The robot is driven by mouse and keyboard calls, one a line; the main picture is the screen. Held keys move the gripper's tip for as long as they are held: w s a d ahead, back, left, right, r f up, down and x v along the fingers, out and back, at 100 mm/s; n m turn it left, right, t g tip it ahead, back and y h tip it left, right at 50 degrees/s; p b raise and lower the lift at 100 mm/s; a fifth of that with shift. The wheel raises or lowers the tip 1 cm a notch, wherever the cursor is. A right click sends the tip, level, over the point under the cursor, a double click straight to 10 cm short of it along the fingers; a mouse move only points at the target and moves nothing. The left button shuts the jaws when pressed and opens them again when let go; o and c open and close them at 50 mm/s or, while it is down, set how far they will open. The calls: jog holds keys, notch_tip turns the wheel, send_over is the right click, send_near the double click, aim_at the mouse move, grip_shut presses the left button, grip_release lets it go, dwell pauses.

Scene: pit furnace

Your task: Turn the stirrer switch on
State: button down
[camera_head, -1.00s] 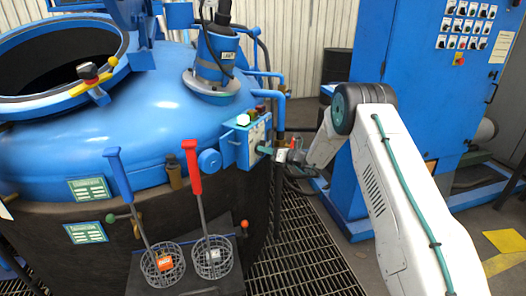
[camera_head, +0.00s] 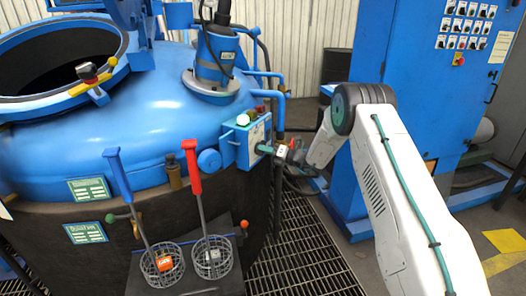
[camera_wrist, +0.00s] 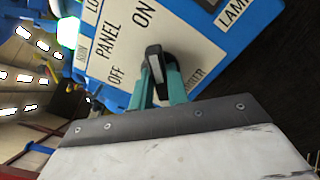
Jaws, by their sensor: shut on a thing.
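The small blue control box (camera_head: 243,146) with a white label face is on the right side of the blue furnace vessel. In the wrist view its panel (camera_wrist: 185,42) carries the words ON, OFF, PANEL and LAMP, and a partly covered word ending in "RRER". A black switch knob (camera_wrist: 154,62) with a pale stripe stands between my teal fingers. Its far end points up in that picture, roughly towards ON. My gripper (camera_wrist: 160,84) is shut on this knob. In the head view my gripper (camera_head: 266,149) meets the box's right face, and the knob is hidden there.
Two wire baskets with a blue handle (camera_head: 118,175) and a red handle (camera_head: 191,165) hang in front of the vessel. Blue pipes (camera_head: 279,100) run just behind the box. A large blue cabinet (camera_head: 415,90) stands at right. Floor grating (camera_head: 305,245) lies below.

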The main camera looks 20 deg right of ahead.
jog(key=shift+w+r, duration=0.1)
jog(key=shift+r, duration=0.1)
jog(key=c, duration=1.4)
grip_release()
jog(key=shift+a+f, duration=0.1)
jog(key=shift+a, duration=0.05)
jog(key=shift+o, duration=0.2)
jog(key=v, duration=0.8)
jog(key=shift+w, duration=0.1)
